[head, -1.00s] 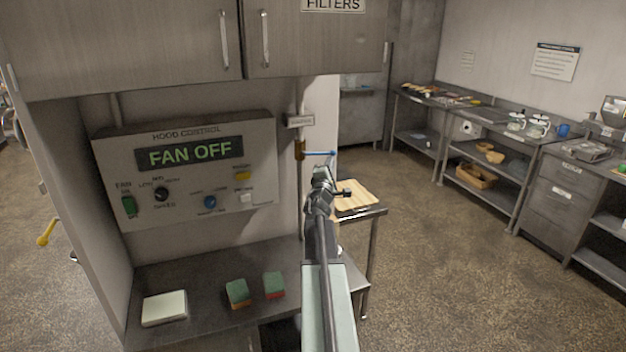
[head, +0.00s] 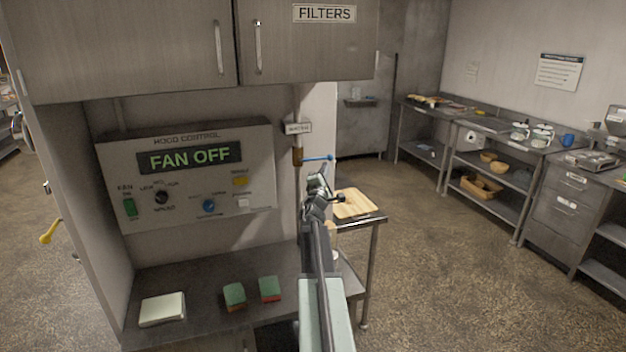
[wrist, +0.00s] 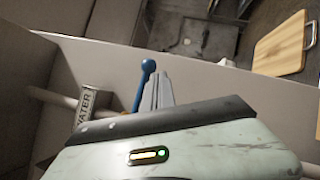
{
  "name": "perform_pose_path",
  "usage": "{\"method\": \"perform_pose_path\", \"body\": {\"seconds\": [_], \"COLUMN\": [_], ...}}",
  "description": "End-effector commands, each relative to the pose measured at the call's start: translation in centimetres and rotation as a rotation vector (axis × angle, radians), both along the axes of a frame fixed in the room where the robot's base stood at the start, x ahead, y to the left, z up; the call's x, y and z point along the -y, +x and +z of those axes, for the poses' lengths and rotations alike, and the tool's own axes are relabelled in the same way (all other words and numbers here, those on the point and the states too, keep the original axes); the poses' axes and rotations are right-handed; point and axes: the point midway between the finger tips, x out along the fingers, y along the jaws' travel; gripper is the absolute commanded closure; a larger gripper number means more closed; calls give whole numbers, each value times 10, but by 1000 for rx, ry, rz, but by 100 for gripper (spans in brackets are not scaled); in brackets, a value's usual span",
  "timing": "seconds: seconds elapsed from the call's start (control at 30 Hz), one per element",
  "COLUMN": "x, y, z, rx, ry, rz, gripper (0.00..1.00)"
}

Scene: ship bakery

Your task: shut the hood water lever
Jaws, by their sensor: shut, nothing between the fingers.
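The hood water lever (head: 318,158) is a thin blue handle with a ball end. It sticks out to the right, crosswise to the upright pipe, from a brass valve body (head: 297,156). In the wrist view the lever (wrist: 142,85) stands just left of my fingers, its ball above their tips. My gripper (head: 322,172) is just below the lever's outer end in the head view. It is shut and empty in the wrist view (wrist: 161,85). I cannot tell whether it touches the lever. A small tag (head: 298,128) is on the pipe; it reads WATER in the wrist view (wrist: 88,104).
The hood control panel (head: 190,178) reads FAN OFF, left of the valve. Cabinets (head: 130,45) hang above. Two sponges (head: 269,289) and a pale block (head: 162,309) lie on the counter below. A cutting board (head: 354,203) on a small table is right of my arm. Open floor lies beyond.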

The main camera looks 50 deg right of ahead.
Motion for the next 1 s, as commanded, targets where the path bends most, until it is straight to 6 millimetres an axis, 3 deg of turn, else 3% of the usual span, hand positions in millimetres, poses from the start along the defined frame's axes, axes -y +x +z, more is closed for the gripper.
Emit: {"method": "perform_pose_path", "body": {"seconds": [0.2, 0.5, 0.7, 1.0], "x": [-10, -43, -54, -54], "y": [0, -55, -70, -69], "z": [-44, -81, -91, -89], "rx": [-1, -2, -1, -1], "ry": [-1, 0, 0, -1], "rz": [8, 7, 9, 10], "gripper": [100, 100, 100, 100]}}
